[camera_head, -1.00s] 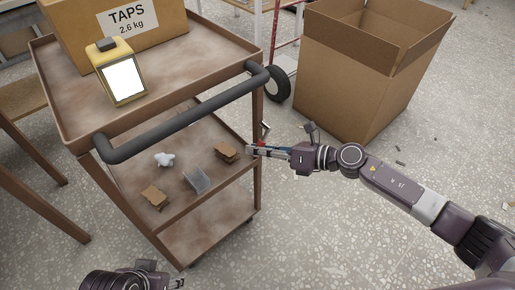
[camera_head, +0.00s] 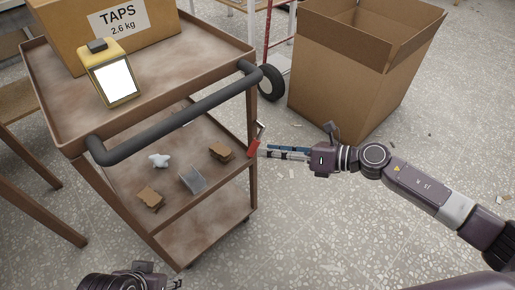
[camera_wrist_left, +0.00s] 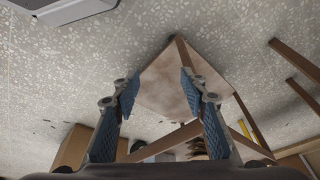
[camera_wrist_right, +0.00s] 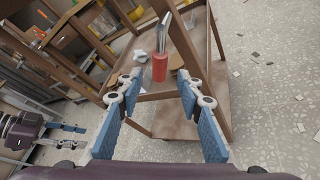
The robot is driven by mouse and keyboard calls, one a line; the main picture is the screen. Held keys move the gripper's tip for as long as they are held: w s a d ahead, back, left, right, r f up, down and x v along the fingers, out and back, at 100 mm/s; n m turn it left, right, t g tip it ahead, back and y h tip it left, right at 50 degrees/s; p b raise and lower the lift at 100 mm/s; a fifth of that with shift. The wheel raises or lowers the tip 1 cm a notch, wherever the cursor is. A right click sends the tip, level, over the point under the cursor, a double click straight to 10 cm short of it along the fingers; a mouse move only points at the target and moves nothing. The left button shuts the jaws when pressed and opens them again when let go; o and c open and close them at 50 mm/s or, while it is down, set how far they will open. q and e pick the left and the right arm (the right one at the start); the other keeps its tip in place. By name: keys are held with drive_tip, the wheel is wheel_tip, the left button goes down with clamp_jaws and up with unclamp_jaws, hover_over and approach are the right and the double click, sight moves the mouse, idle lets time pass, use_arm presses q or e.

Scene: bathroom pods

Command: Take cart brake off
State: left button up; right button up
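The brown cart (camera_head: 160,84) stands at left with a dark push handle (camera_head: 185,112). By its right post is a small metal lever with a red grip (camera_head: 253,148), which I take for the brake. In the right wrist view the red grip (camera_wrist_right: 160,64) is upright, with the metal lever (camera_wrist_right: 165,32) above it. My right gripper (camera_head: 262,150) is beside the grip. The right wrist view shows its fingers (camera_wrist_right: 160,88) open, with the grip just beyond the tips. My left gripper (camera_head: 178,284) is low at the bottom edge; its wrist view shows it open and empty (camera_wrist_left: 160,88).
A TAPS box (camera_head: 110,28) and a yellow lamp-like device (camera_head: 112,75) stand on the cart's top. Several small items, including a brown block (camera_head: 221,152), lie on its middle shelf. An open cardboard box (camera_head: 350,80) stands behind my right arm. The speckled floor is otherwise mostly clear.

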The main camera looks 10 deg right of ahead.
drive_tip(key=v, duration=0.6)
